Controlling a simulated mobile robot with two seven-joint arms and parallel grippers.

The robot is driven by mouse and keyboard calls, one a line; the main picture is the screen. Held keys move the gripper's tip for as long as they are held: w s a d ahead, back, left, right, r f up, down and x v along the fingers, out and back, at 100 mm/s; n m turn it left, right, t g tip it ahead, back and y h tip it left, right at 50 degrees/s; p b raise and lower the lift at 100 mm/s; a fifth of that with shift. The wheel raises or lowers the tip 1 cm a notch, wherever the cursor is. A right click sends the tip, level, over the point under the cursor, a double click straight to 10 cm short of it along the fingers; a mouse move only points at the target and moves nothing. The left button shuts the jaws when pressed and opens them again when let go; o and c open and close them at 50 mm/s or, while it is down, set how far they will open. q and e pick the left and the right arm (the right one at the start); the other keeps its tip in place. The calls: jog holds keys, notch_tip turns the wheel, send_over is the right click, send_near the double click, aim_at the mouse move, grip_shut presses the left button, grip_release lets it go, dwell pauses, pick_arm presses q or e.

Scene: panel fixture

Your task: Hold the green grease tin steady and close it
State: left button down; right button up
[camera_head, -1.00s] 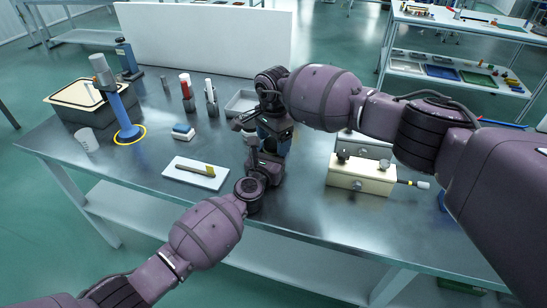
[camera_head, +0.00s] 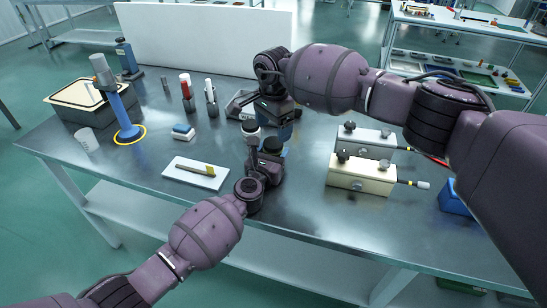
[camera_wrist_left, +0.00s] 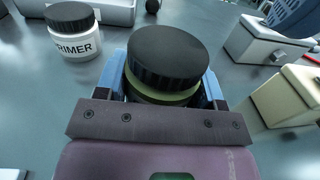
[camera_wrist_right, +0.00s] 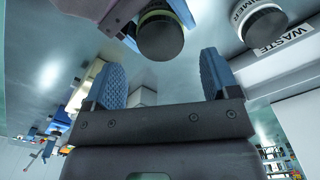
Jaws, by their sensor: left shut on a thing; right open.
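The green grease tin (camera_wrist_left: 178,98) stands between the blue fingers of my left gripper (camera_wrist_left: 165,95), which is shut on it. A black ribbed lid (camera_wrist_left: 165,52) sits on top, with a green band showing below it; I cannot tell how tightly it is seated. In the head view the tin's black lid (camera_head: 274,144) shows just beyond my left gripper (camera_head: 268,163). My right gripper (camera_wrist_right: 160,80) is open and empty. Its fingers are apart from the tin, whose dark lid (camera_wrist_right: 160,38) shows beyond them in the right wrist view.
A white PRIMER jar (camera_wrist_left: 75,42) with a black lid stands close to the tin. A grey WASTE tray (camera_wrist_right: 285,55) lies behind. Two boxes with knobs (camera_head: 362,175) stand to the right. A white board with a yellow-green strip (camera_head: 186,178) lies to the left.

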aim_at(274, 142)
jog(key=shift+r, duration=0.1)
notch_tip(274, 142, up, 2)
jog(key=shift+a+r+n, duration=0.1)
jog(key=shift+a+n, duration=0.05)
jog(key=shift+n, duration=0.55)
jog(key=shift+r+n, duration=0.4)
jog(key=shift+r, duration=0.15)
jog(key=shift+f, duration=0.1)
jog(key=shift+f, duration=3.9)
jog(key=shift+c, duration=0.2)
jog(key=c, duration=0.9)
jog(key=shift+m, duration=1.7)
